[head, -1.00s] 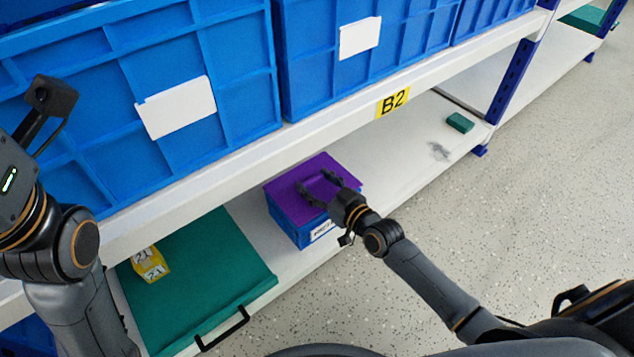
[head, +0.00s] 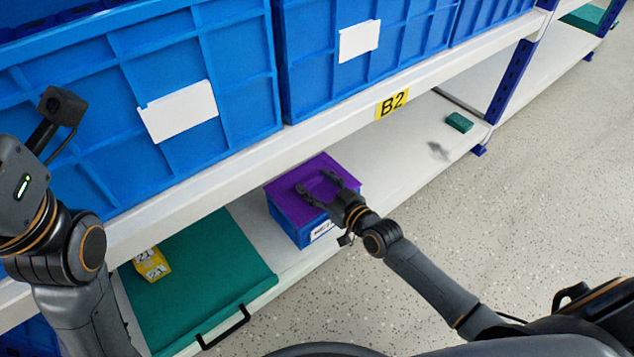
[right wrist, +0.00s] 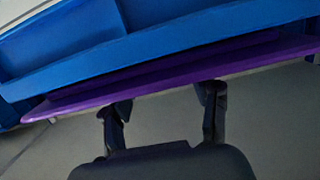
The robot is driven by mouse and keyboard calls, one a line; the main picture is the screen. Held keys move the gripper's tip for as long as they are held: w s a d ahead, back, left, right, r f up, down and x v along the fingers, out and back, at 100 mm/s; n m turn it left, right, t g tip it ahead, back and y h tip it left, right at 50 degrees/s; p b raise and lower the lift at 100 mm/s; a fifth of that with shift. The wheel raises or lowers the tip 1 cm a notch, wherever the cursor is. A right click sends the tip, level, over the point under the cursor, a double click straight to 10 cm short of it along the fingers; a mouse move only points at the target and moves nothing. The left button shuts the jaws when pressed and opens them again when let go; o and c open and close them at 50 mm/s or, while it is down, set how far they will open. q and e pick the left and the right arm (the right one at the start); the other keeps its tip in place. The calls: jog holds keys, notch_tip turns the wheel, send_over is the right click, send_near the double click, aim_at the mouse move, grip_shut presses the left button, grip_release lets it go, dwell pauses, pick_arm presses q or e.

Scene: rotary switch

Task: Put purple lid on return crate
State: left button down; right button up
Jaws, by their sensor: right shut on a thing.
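The purple lid (head: 302,194) lies over the top of the small blue return crate (head: 298,228) on the lower shelf. Whether it is fully seated I cannot tell. In the right wrist view the lid is a purple strip (right wrist: 170,80) along the blue crate (right wrist: 150,48). My right gripper (head: 318,188) reaches in from the right and is shut on the lid, its two fingers spaced apart. In the right wrist view the fingertips (right wrist: 166,96) meet the lid's edge. My left arm shows at the left edge, its gripper out of view.
A green board with a black handle (head: 215,265) lies left of the crate, with a yellow tagged item (head: 152,265) on it. Large blue bins (head: 240,75) fill the shelf above, whose white edge (head: 250,150) overhangs. A small green block (head: 459,122) lies right; shelf between is mostly clear.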

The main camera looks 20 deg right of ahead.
jog(key=shift+f, duration=0.25)
jog(key=shift+f, duration=0.25)
dwell(0.8)
jog(key=o, duration=1.3)
jog(key=shift+f, duration=0.1)
jog(key=v, duration=1.2)
